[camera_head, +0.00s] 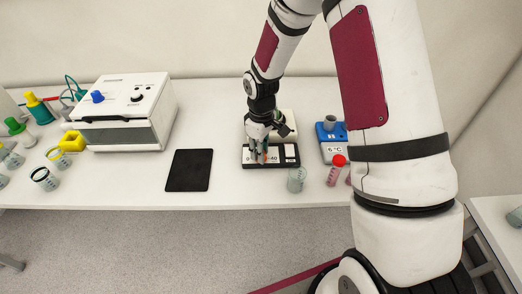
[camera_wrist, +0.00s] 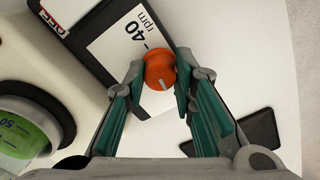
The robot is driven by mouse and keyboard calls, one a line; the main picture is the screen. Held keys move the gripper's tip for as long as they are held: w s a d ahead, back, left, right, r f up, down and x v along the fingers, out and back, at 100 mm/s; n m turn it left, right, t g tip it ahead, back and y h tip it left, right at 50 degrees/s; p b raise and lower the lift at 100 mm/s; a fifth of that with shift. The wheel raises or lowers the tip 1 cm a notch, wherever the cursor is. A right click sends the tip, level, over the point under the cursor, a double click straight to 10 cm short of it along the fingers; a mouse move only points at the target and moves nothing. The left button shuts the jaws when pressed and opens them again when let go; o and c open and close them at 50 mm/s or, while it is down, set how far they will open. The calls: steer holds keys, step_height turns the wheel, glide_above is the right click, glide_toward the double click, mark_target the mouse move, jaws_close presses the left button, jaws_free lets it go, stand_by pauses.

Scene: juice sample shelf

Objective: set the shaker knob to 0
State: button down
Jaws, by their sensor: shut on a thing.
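The shaker shows in the head view with a black front panel (camera_head: 290,161) behind and around my gripper (camera_head: 258,152). My gripper (camera_wrist: 160,78) is shut on the knob, one finger on each side. In the head view the fingers mostly hide the knob.
A clear beaker (camera_head: 296,179) stands close in front of the shaker. A red-capped tube (camera_head: 336,170) and a blue device (camera_head: 332,143) are to the right. A black pad (camera_head: 189,170) lies left, with a white box (camera_head: 124,108) beyond. The table's front edge is near.

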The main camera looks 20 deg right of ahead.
steer(key=shift+n, duration=0.8)
steer(key=c, duration=1.3)
jaws_free()
steer(key=shift+c, duration=0.2)
step_height(320, 180, up, 12)
